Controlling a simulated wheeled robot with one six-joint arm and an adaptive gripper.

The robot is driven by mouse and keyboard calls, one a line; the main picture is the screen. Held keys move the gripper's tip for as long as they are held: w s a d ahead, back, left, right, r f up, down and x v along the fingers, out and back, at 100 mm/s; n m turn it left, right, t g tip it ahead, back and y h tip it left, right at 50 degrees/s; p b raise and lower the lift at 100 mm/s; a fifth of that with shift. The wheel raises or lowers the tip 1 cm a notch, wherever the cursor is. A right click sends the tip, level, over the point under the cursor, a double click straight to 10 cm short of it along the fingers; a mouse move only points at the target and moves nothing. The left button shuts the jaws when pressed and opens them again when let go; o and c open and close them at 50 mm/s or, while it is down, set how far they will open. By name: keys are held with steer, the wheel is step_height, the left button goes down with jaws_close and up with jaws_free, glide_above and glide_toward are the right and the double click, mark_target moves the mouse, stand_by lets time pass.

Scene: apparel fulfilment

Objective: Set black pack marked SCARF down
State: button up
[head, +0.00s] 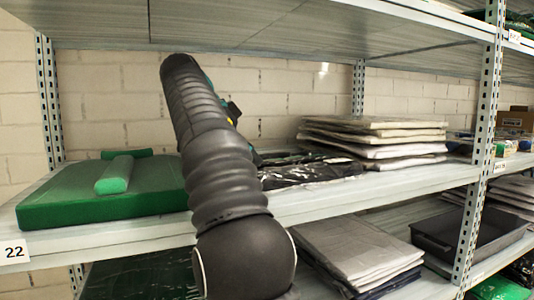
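A black pack (312,171) in shiny wrapping lies on the middle shelf, just right of my arm. Its left end is hidden behind the arm, and I cannot read any SCARF marking on it. My arm rises across the picture and bends down at the far side. Parts of my wrist and gripper (254,157) show behind the arm, close to the left end of the black pack. The fingers are hidden, so I cannot tell whether they touch or hold the pack.
A stack of pale flat packs (375,152) lies behind and right of the black pack. Grey packs (352,246) and a dark tray (455,232) are below. An upright (478,150) stands right.

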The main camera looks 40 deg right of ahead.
steer(key=shift+w+a, duration=0.2)
steer(key=shift+a, duration=0.8)
